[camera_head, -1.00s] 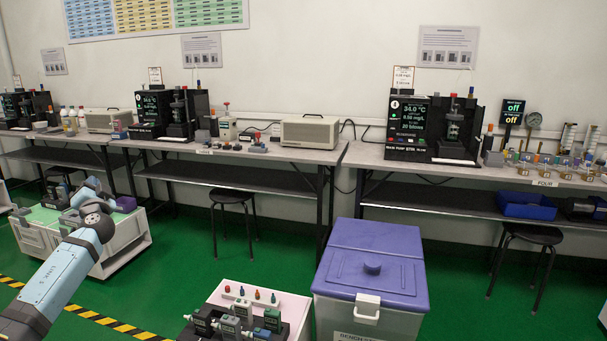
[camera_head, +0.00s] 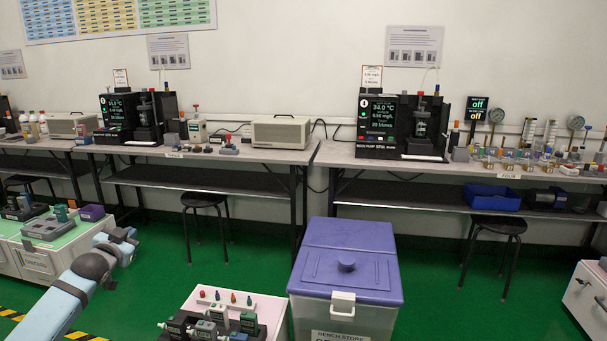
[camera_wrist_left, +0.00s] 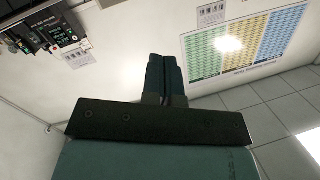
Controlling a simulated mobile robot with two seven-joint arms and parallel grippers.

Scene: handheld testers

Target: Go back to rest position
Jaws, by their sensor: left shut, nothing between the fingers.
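My left arm comes in from the lower left in the head view. Its wrist end with the left gripper (camera_head: 127,236) is in front of the light cart at the left, and the fingers are too small there to make out. In the left wrist view the two dark fingers of the left gripper (camera_wrist_left: 166,62) lie together, shut with nothing between them. They point toward the wall with the coloured chart (camera_wrist_left: 245,45), clear of any object. My right gripper is in no view.
A cart (camera_head: 40,262) with handheld testers stands at left. A white box (camera_head: 262,318) with small devices and a bin with a purple lid (camera_head: 347,240) are in front. Benches (camera_head: 235,154) with tester stations line the wall. Green floor is open between.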

